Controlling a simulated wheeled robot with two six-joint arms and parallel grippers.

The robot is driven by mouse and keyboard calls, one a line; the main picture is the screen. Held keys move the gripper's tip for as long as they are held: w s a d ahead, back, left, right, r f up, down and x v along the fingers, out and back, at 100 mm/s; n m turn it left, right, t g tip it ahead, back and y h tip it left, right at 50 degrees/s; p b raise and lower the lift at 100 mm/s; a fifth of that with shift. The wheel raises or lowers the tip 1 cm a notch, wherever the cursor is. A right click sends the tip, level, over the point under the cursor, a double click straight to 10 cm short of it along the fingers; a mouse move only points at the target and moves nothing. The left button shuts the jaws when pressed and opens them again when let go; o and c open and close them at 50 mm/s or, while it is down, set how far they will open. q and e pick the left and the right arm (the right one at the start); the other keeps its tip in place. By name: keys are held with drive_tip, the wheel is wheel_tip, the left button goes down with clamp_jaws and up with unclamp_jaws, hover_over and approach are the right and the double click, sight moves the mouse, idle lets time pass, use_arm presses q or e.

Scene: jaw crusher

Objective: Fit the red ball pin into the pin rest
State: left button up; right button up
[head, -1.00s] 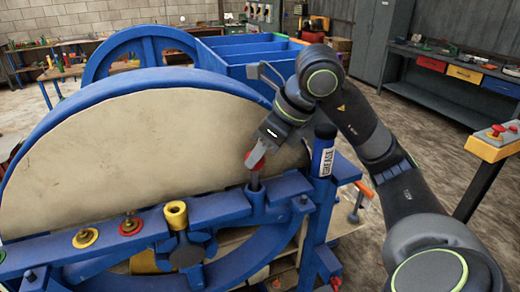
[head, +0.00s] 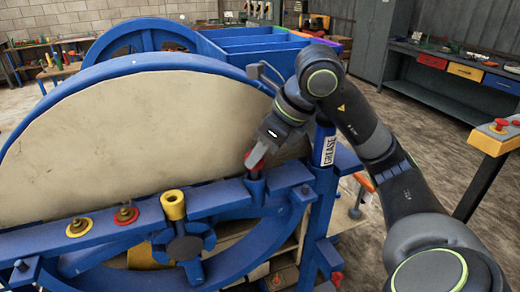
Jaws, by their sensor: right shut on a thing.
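The red ball pin (head: 256,158) has a red ball head and a short dark shank below it. My right gripper (head: 257,160) is shut on the red head, coming down from the upper right. The shank points down at the blue socket (head: 256,188) on the blue rail, which looks like the pin rest. Only a short stretch of shank shows above the socket, so its lower end appears to be inside; how deep is hidden. My left gripper is not in view.
A yellow collar (head: 173,205), a red ring (head: 125,217) and a yellow ring (head: 79,227) sit along the blue rail on the left. The large wheel (head: 150,130) stands close behind. A blue post labelled GREASE (head: 327,150) stands just right of the socket.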

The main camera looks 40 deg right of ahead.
drive_tip(key=shift+f+b, duration=0.6)
drive_tip(key=shift+f, duration=0.1)
drive_tip(key=o, duration=1.1)
drive_tip(key=shift+o, duration=0.2)
drive_tip(key=shift+s+d+r, duration=0.15)
drive_tip(key=shift+s+r, duration=0.05)
drive_tip(key=shift+r, duration=0.3)
drive_tip(key=v, duration=1.6)
drive_tip(key=shift+s+b, duration=0.25)
drive_tip(key=shift+b, duration=0.05)
